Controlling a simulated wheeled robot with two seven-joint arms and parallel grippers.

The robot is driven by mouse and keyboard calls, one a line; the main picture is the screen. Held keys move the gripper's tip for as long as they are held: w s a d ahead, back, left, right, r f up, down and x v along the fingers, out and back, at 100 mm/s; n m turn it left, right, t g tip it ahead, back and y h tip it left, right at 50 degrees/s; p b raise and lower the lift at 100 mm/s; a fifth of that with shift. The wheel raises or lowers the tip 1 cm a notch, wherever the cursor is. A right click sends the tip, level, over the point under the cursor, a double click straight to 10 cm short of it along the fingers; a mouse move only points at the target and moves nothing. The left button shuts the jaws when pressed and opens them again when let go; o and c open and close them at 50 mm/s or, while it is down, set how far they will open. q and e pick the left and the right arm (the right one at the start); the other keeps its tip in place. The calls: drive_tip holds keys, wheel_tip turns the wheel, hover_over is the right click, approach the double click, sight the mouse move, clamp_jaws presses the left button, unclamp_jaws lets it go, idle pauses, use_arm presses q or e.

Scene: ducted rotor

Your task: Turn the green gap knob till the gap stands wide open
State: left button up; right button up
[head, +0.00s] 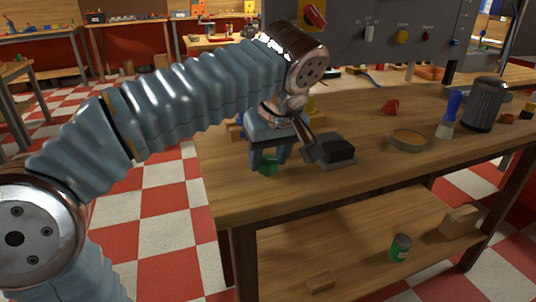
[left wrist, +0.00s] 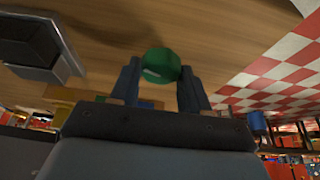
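The green gap knob (head: 268,164) is at the front left of the wooden workbench, low between the fingers of my left gripper (head: 270,158). The knob's mount and the gap itself are hidden behind the gripper and wrist. My right gripper is not in view.
A black block on a grey plate (head: 337,149) stands just right of my left gripper. Further right on the bench (head: 300,196) are a round tan dish (head: 408,140), a blue-handled brush (head: 449,112) and a dark ribbed canister (head: 485,104). A grey control panel (head: 385,40) stands behind.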

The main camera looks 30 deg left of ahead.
use_arm(q)
drive_tip(key=c, duration=0.4)
drive_tip(key=shift+m, duration=0.4)
drive_tip(key=m+t+h, duration=0.1)
drive_tip(key=m, duration=0.3)
drive_tip(key=shift+s+a, duration=0.1)
drive_tip(key=shift+a, duration=0.05)
drive_tip(key=m+h, duration=0.1)
drive_tip(key=m, duration=0.2)
drive_tip(key=m+h, duration=0.1)
drive_tip(key=m, duration=0.2)
drive_tip(key=shift+a+m+t+h, duration=0.15)
drive_tip(key=shift+m+t+h, duration=0.25)
drive_tip(key=o, duration=1)
drive_tip(key=shift+o, duration=0.2)
